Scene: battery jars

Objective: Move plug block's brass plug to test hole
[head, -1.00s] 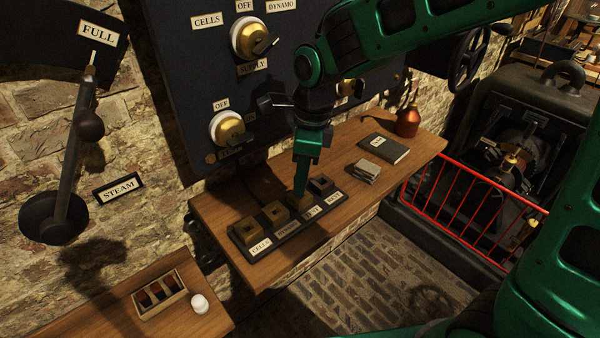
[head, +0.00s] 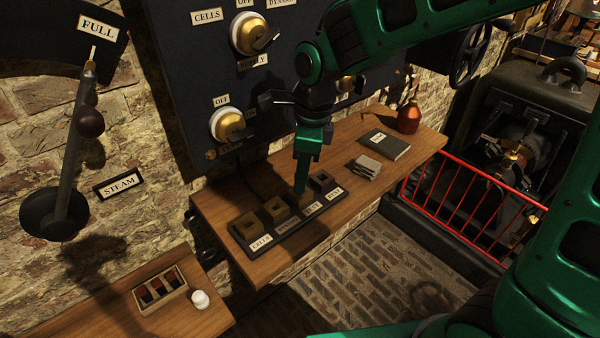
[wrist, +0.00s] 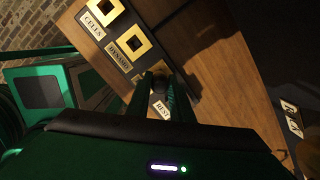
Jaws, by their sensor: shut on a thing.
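The plug block (head: 248,252) lies on the wooden shelf, with a row of square brass-coloured sockets and white labels. The cells socket (head: 247,226) and dynamo socket (head: 276,210) look empty. Whether the plug sits in the socket is hidden.
A dark notebook (head: 385,145), a stack of cards (head: 365,167) and a copper bottle (head: 409,118) stand right on the shelf. The switch panel (head: 190,70) rises behind. A lower bench holds a small tray (head: 176,299) and white jar (head: 200,300). A red railing (head: 480,190) is at right.

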